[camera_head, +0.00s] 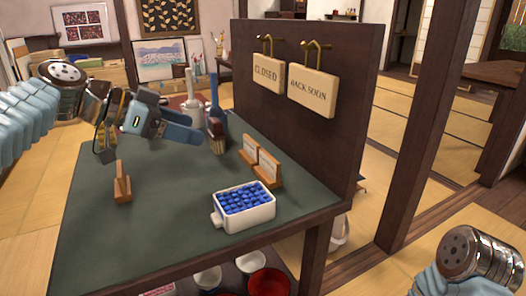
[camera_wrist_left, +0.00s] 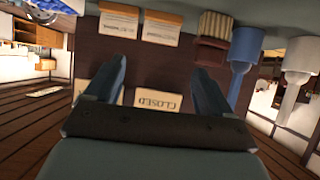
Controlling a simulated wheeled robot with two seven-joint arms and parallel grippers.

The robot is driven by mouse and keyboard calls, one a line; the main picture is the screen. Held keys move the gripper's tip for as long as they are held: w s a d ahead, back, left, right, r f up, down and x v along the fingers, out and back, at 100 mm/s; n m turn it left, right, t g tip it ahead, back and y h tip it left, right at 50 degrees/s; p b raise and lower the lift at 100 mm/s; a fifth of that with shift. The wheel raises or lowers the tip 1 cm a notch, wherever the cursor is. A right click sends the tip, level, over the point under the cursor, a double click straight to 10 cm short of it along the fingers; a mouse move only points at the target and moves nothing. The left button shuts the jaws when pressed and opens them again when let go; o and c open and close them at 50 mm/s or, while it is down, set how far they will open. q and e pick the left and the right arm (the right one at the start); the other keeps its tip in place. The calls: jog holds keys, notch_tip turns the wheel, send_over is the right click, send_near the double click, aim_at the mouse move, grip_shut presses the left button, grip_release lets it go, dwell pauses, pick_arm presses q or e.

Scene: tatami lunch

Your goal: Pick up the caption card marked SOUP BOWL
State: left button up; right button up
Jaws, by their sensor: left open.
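Two pale caption cards (camera_head: 250,146) (camera_head: 268,163) stand in wooden holders near the upright board, one behind the other. They also show upside down at the top of the left wrist view (camera_wrist_left: 118,18) (camera_wrist_left: 160,25); their print is too small to read. A third wooden holder (camera_head: 122,186) stands alone at the left of the table, seen nearly edge-on, so its face is hidden. My left gripper (camera_head: 190,124) is open and empty above the table, left of the two cards. Its two fingers (camera_wrist_left: 158,72) are spread apart in the left wrist view. My right gripper is out of view.
A white box (camera_head: 232,226) of blue pieces stands near the table's front edge. The dark board (camera_head: 310,135) bears CLOSED (camera_head: 266,74) and BACK SOON (camera_head: 310,90) signs. The green tabletop's middle is clear.

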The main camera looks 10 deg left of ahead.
pick_arm(q)
send_near(249, 145)
jog(key=x, duration=0.2)
jog(key=shift+w+d+f, duration=0.1)
jog(key=shift+d, duration=0.1)
jog(key=x, duration=0.6)
jog(key=shift+d, duration=0.1)
jog(key=shift+c, duration=0.2)
jog(key=c, duration=0.7)
jog(key=shift+o, duration=0.2)
